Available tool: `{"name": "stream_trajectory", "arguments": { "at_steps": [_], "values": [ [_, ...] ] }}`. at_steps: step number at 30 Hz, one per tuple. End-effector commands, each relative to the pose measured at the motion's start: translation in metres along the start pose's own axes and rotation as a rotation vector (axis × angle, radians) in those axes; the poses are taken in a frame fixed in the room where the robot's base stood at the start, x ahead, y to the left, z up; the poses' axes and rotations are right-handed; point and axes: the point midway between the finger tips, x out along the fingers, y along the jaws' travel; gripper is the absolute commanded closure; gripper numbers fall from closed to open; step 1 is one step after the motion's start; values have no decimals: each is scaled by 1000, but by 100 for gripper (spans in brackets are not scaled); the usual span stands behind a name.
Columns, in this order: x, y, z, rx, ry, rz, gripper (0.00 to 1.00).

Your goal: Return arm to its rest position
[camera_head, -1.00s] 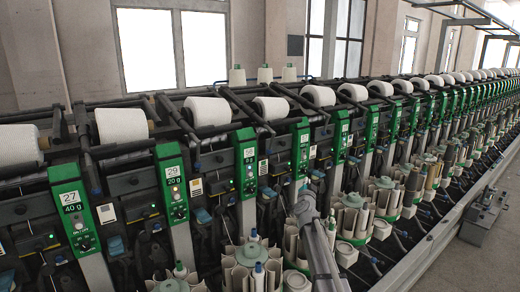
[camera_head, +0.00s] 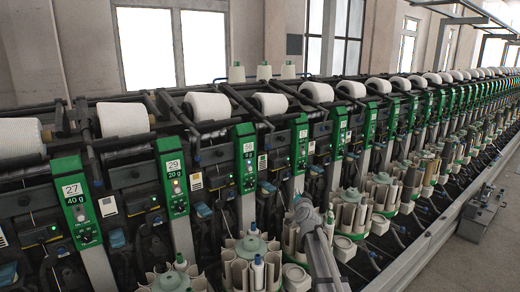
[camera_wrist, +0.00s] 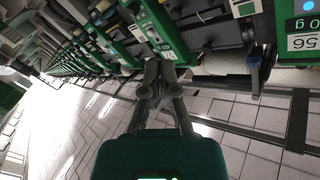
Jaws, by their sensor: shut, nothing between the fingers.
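In the wrist view, my gripper (camera_wrist: 160,80) is shut, with its fingertips together and nothing between them. It is over the tiled floor (camera_wrist: 215,125) in that picture, with the green panels of the cone winder (camera_wrist: 160,28) beyond its tips. I cannot tell whether it touches the machine. In the head view, a grey part of my arm stands at the bottom centre, in front of the cone winder (camera_head: 175,180). The fingertips cannot be made out there.
White yarn packages (camera_head: 123,119) lie in a row along the machine's top. Bobbin magazines (camera_head: 251,262) stand along its front, close to my arm. Three white cones (camera_head: 263,72) stand behind. A grey box (camera_head: 482,212) is on the floor at right.

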Motion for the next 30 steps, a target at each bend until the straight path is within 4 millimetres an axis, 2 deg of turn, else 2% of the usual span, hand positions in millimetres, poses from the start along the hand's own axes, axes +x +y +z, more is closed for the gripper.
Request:
{"name": "stream_trajectory", "arguments": {
  "at_steps": [8, 12, 18, 24, 30],
  "values": [
    [-56, 10, 74, -106, -297, -27, 100],
    [-93, 22, 113, -164, -476, -16, 100],
    [-154, 46, 163, -239, -728, 32, 100],
    [-222, 75, 201, -302, -966, 115, 100],
    [-292, 105, 226, -350, -1191, 229, 100]
  ]
}}
